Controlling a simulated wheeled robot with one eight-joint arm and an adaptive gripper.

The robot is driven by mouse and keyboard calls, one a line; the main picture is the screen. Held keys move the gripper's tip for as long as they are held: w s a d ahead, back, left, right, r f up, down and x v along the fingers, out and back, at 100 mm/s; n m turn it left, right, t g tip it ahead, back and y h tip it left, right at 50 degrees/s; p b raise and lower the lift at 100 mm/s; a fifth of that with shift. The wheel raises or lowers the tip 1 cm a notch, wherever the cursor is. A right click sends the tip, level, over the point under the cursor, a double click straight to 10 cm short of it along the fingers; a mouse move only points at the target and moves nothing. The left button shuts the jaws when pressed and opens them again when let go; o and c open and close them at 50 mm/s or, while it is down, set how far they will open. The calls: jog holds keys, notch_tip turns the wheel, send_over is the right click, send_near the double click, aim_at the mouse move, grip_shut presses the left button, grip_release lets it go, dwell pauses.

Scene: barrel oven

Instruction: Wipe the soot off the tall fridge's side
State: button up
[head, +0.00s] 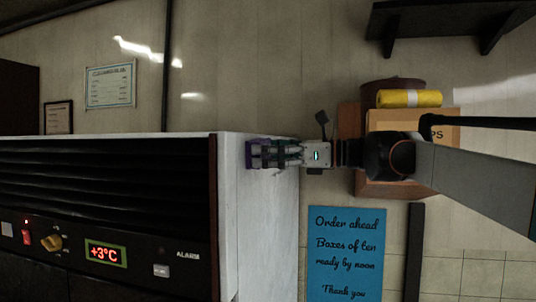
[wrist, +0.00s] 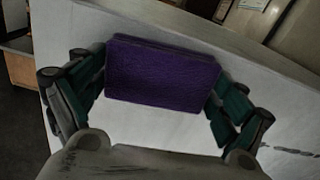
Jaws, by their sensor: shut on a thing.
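My gripper (head: 262,154) is shut on a purple sponge (wrist: 160,72), held between its green-padded fingers (wrist: 158,95). In the head view a little of the purple sponge (head: 250,154) shows at the fingertips, in front of the fridge's pale side. The tall fridge (head: 228,220) stands at the left with its dark front and white side. In the wrist view the white side panel (wrist: 140,130) lies behind the sponge; I cannot tell whether they touch. A dark, broken streak (wrist: 292,151), like soot, marks the panel at the lower right. Any soot under the sponge is hidden.
The fridge's control strip has a +3°C display (head: 105,253) and a yellow knob (head: 51,243). A cardboard box (head: 440,130) with a yellow roll (head: 408,98) on it is behind my arm. A blue sign (head: 345,250) hangs below. A dark shelf (head: 450,20) juts out at the upper right.

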aim_at(237, 154)
jog(key=shift+s+a, duration=0.1)
jog(key=shift+s+a, duration=0.35)
jog(key=shift+s, duration=0.65)
jog(key=shift+s+a, duration=0.4)
jog(key=shift+s, duration=0.6)
jog(key=shift+s+a, duration=0.35)
jog(key=shift+s, duration=0.65)
jog(key=shift+s, duration=0.1)
jog(key=shift+s+a, duration=0.25)
jog(key=shift+s, duration=0.45)
jog(key=shift+s+a, duration=0.25)
jog(key=shift+s, duration=0.4)
jog(key=shift+d, duration=0.15)
jog(key=shift+v, duration=2.9)
